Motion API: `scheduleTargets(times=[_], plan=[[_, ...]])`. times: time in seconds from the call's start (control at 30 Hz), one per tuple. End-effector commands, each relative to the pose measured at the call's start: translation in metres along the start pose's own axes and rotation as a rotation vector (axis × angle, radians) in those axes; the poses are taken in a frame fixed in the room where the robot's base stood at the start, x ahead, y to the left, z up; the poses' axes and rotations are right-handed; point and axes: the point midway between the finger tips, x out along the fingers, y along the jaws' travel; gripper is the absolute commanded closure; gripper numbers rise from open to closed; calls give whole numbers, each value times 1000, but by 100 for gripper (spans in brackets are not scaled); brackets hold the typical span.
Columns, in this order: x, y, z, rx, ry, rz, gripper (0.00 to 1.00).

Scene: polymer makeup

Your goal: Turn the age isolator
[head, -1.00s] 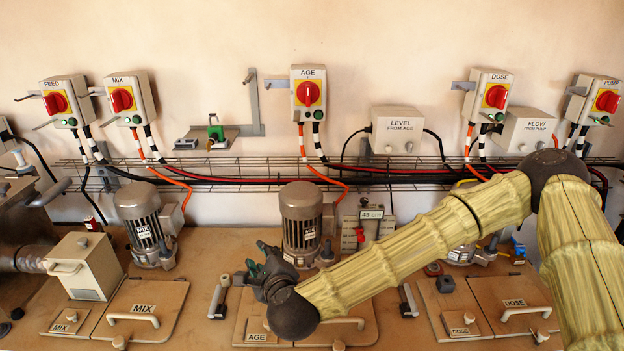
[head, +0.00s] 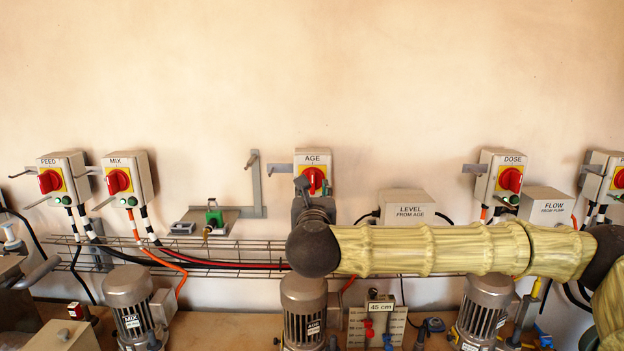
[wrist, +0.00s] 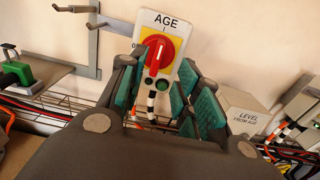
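The AGE isolator (head: 314,160) is a grey wall box with a red rotary handle on a yellow plate. Its red handle (wrist: 158,53) shows clearly in the wrist view, with its white mark upright near "I" and a dark and a green button below. In the head view my gripper (head: 303,188) is raised in front of the box and hides its lower part. In the wrist view my gripper (wrist: 164,88) is open, its green-padded fingers spread either side of the line to the handle. It appears short of the handle and holds nothing.
A grey bracket (wrist: 85,22) sticks out left of the AGE box. The LEVEL box (head: 403,208) is to its lower right. A shelf with a green padlock (head: 213,217) is on the left. A wire cable tray (head: 230,252) runs below. The wall above is clear.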

Motion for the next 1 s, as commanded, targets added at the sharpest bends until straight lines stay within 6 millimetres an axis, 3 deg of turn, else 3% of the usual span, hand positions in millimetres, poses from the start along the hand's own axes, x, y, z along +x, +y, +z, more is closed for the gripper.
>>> scheduleTargets(times=[0.2,0.4,0.83,1.0], plan=[[35,2,2,-2,2,1,67],[56,4,1,-2,2,4,67],[64,4,-1,-3,0,5,67],[64,4,-1,-3,0,5,96]])
